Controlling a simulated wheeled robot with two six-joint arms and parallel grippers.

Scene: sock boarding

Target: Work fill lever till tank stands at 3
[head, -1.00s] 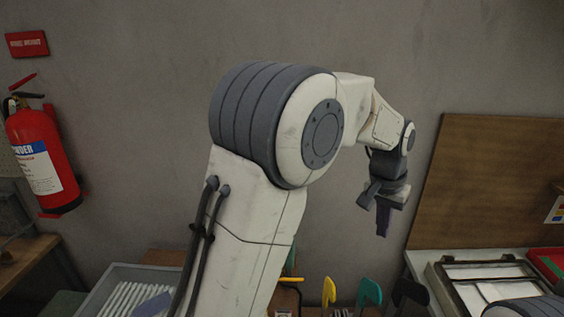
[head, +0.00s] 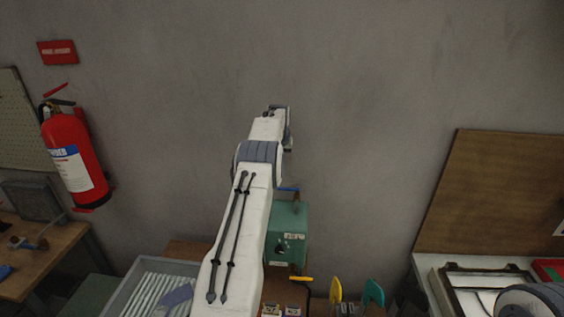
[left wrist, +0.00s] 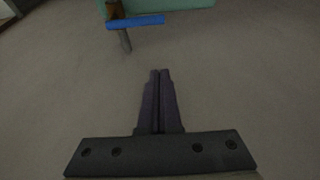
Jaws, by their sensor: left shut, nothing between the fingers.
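A green box-shaped unit (head: 292,222), apparently the tank, stands at the wall behind my left arm, which hides its left side. A blue-handled lever (head: 289,189) shows at its top. A dark round feature and pale labels are on its front; no level reading is legible. In the left wrist view, the blue handle (left wrist: 136,21) on a metal rod and the green unit's edge (left wrist: 178,4) are at the top. My left gripper (left wrist: 160,74) is shut and empty, apart from the handle. Its fingers are not clear in the head view. My right gripper is out of view.
A yellow-handled crank (head: 302,278) is below the green unit. A grey bin (head: 133,284) with white rods is at lower left. Yellow (head: 336,289) and teal (head: 374,292) upright pieces stand at right. A fire extinguisher (head: 73,160) hangs on the left wall.

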